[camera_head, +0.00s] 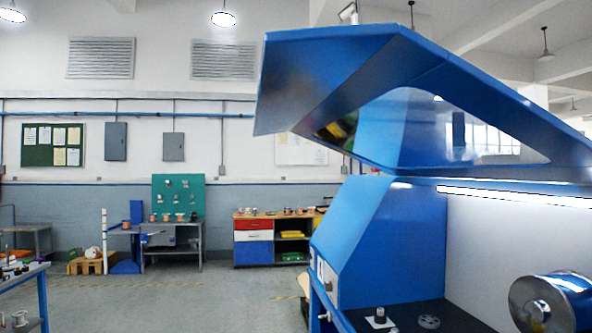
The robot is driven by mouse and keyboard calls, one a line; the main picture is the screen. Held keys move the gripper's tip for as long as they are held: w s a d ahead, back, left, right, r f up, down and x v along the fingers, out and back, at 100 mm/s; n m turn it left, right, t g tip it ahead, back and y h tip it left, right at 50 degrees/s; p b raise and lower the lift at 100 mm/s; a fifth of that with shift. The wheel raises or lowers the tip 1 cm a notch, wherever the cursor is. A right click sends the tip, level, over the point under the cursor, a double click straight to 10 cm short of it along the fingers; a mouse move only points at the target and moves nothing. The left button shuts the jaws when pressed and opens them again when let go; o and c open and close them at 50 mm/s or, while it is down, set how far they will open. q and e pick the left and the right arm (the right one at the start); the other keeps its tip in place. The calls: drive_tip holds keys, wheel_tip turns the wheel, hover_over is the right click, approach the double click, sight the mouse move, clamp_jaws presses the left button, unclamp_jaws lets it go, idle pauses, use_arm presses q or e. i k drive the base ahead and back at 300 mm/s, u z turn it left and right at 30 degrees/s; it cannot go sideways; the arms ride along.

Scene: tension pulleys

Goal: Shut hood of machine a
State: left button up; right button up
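A large blue machine (365,237) fills the right side of the view. Its blue hood (325,72) is raised and stands open above the body, tilted, with its front edge out to the left. The hood has a clear window (460,130). Under it the lit white interior (490,225) and a dark work surface show. A shiny metal cylinder with a blue side (555,303) sits inside at the right. No label tells which machine this is. Neither of my grippers is in view.
Small parts (380,318) lie on the machine's dark deck. A workbench (25,275) stands at the lower left. A drawer cabinet (253,240) and a table with a green pegboard (178,197) stand along the back wall. The floor (200,300) left of the machine is clear.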

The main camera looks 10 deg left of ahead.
sight(310, 80)
drive_tip(key=u, duration=1.4)
drive_tip(key=i, duration=0.8)
drive_tip(key=z, duration=1.9)
